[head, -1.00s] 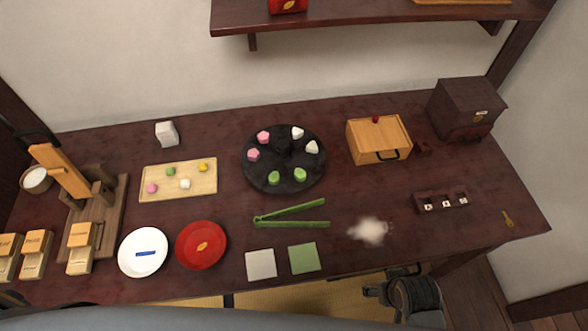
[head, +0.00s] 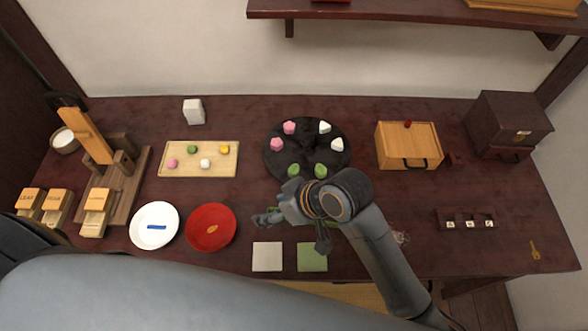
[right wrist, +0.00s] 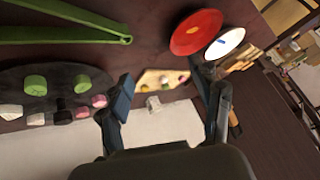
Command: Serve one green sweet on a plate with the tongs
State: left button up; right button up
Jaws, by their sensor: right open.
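Two green sweets (head: 320,171) sit at the front of a round black stand (head: 283,170), with pink and white sweets behind. The green tongs (right wrist: 60,36) show at the upper left of the right wrist view; in the head view my right arm mostly hides them. My right gripper (head: 268,218) is open above the table near the tongs, between its fingers (right wrist: 166,92) nothing is held. A white plate (head: 138,231) with a blue mark and a red plate (head: 199,240) with a gold leaf lie left of it. My left gripper is not in view.
A wooden tray (head: 176,170) holds small coloured sweets. White (head: 267,257) and green (head: 312,257) squares lie at the front edge. A wooden box (head: 405,145) and a dark chest (head: 507,122) stand right. A dark die holder (head: 465,221) and a key (head: 535,250) lie front right.

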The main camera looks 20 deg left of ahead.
jog(key=s+a+n+g+h, duration=0.2)
jog(key=s+a+n+h, duration=0.1)
jog(key=a+n, duration=0.35)
jog(key=w+d+f+n+t+h, duration=0.1)
jog(key=w+d+f+n+h, duration=0.1)
jog(key=w+d+h, duration=0.3)
jog(key=w+d, duration=0.3)
jog(key=d, duration=0.1)
jog(key=shift+w+f+h, duration=0.35)
jog(key=shift+f+h, duration=0.05)
jog(key=shift+f+n+b, duration=0.1)
jog(key=shift+n+b, duration=0.15)
jog(key=shift+b, duration=0.05)
